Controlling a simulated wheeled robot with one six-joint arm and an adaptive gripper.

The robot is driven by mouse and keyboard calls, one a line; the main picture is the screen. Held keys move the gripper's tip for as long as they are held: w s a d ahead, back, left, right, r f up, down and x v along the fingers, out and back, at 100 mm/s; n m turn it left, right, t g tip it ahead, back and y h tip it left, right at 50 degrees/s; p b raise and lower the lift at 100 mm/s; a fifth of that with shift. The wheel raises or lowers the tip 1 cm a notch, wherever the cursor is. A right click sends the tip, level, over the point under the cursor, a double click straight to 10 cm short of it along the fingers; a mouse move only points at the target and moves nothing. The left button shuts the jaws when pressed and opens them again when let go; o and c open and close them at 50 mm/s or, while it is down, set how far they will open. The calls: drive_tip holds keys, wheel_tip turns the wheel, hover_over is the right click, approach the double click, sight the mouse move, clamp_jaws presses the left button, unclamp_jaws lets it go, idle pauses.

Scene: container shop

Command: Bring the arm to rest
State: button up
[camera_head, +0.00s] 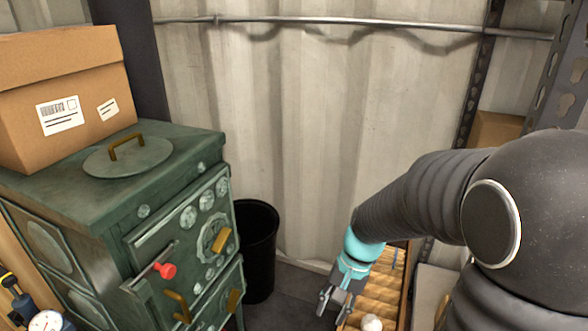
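My arm (415,200) reaches in from the right side of the head view and bends down toward the lower middle. My gripper (331,303) hangs at its end below a turquoise wrist part. Its fingers point downward and look spread apart, with nothing visible between them. It hangs over or in front of the left edge of a wooden slatted surface (380,292). A small pale round object (371,323) shows at the bottom edge, right of the fingers.
A green metal stove (170,230) stands at left, with a cardboard box (65,90) on top. A black bin (258,250) stands between stove and arm. Metal shelf posts (475,80) rise at right. A corrugated wall (290,130) closes the back, with a pipe (350,24) along it.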

drive_tip(key=s+d+r+n+t+h, duration=0.1)
drive_tip(key=s+d+r+n+t, duration=0.1)
drive_tip(key=s+r, duration=0.3)
drive_tip(key=s+d+r+n+t+h, duration=0.2)
drive_tip(key=s+d+r+t, duration=0.3)
drive_tip(key=r, duration=0.6)
drive_tip(key=shift+s+d+n+t, duration=0.2)
drive_tip(key=shift+s+n+t, duration=0.1)
drive_tip(key=shift+n, duration=0.1)
